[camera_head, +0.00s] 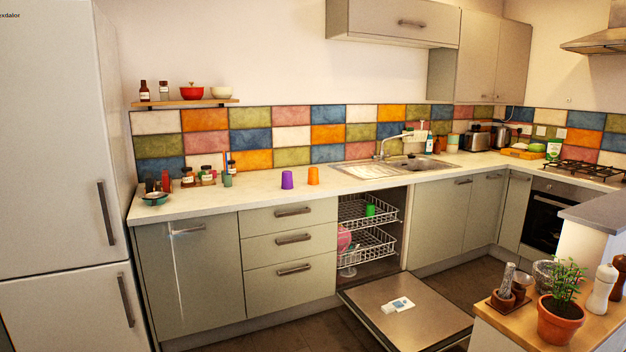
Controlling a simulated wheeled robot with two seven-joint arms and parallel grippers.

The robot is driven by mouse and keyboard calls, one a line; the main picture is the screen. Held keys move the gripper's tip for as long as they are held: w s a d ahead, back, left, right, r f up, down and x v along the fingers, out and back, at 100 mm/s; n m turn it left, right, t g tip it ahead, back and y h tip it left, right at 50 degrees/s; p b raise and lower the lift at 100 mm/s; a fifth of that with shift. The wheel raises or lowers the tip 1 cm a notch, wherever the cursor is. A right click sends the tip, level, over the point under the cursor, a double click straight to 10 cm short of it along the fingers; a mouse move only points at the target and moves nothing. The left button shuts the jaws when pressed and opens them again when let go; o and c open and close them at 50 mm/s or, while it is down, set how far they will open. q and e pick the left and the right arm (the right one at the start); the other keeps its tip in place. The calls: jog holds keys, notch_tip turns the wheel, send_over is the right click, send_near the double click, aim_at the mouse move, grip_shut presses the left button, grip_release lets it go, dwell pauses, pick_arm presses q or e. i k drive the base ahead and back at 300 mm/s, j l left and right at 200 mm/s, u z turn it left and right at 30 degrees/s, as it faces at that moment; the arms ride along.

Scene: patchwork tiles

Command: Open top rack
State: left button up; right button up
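A dishwasher stands below the counter with its door (425,318) folded down flat near the floor. Its wire top rack (353,216) sits in the upper part of the opening, with a green cup (370,210) on it. How far the rack is slid out is hard to tell. A wire lower rack (375,249) is beneath it, with a pink item (344,239) at its left side. A small white and blue packet (402,304) lies on the open door. Neither of my grippers is in view.
A purple cup (287,180) and an orange cup (313,176) stand on the counter (255,187) above. Drawers (292,239) flank the opening on the left. A wooden-topped surface (510,322) with a potted plant (561,309) stands at the front right.

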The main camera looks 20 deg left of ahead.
aim_at(357, 209)
jog(key=i+u, duration=0.3)
jog(key=u, duration=0.15)
jog(key=i, duration=2.6)
jog(key=j, duration=0.1)
